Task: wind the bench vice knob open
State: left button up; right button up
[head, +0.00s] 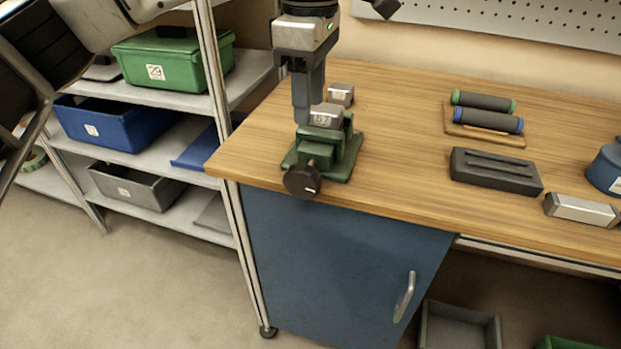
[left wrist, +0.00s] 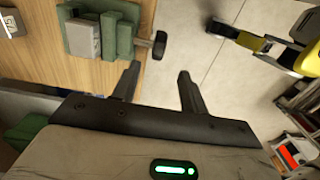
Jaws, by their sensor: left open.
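The green bench vice (head: 340,160) stands at the left front corner of the wooden bench. A small silver block (head: 325,116) sits in its jaws. The black round knob (head: 303,180) sticks out past the bench's front edge, with a pale mark on it. In the left wrist view the vice (left wrist: 124,38) is at the upper left and its knob (left wrist: 159,45) points right. My left gripper (head: 308,110) is open and empty, fingers down, over the vice in the head view. In the left wrist view its fingertips (left wrist: 159,69) appear just short of the knob, apart from it. My right gripper is not seen.
Another silver block (head: 341,94) lies behind the vice. Two dark rollers (head: 486,112), a dark grooved block (head: 496,171) and a silver bar (head: 581,210) lie further right. A shelf rack with a green box (head: 172,58) and a blue bin (head: 125,125) stands left. The bench between is clear.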

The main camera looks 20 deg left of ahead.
aim_at(310, 170)
pick_arm(q)
notch_tip(310, 170, down, 15)
jog(key=shift+f+p, duration=0.15)
jog(key=shift+p, duration=0.2)
grip_shut()
